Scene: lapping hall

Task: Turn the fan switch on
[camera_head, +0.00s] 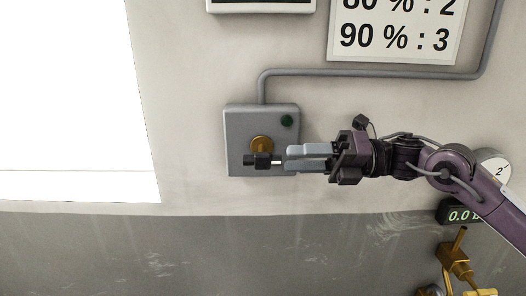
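A grey switch box (236,138) is fixed to the wall left of the middle. It has a round brass disc (261,143), a dark green lamp (287,120) that looks unlit, and a black lever end (257,161) with a short pale rod pointing right. My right gripper (290,159) reaches in from the right, its grey fingers level with the lever and over the box's right edge. The fingers lie close together, one above the other. I cannot tell whether they touch or hold the rod. My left gripper is not in view.
A grey conduit (370,72) runs from the box top to the right. A sign with percentages (397,28) hangs above it. Brass valve fittings (456,260), a dial (495,167) and a digital display (460,215) are at the lower right. A bright white window (70,95) fills the left.

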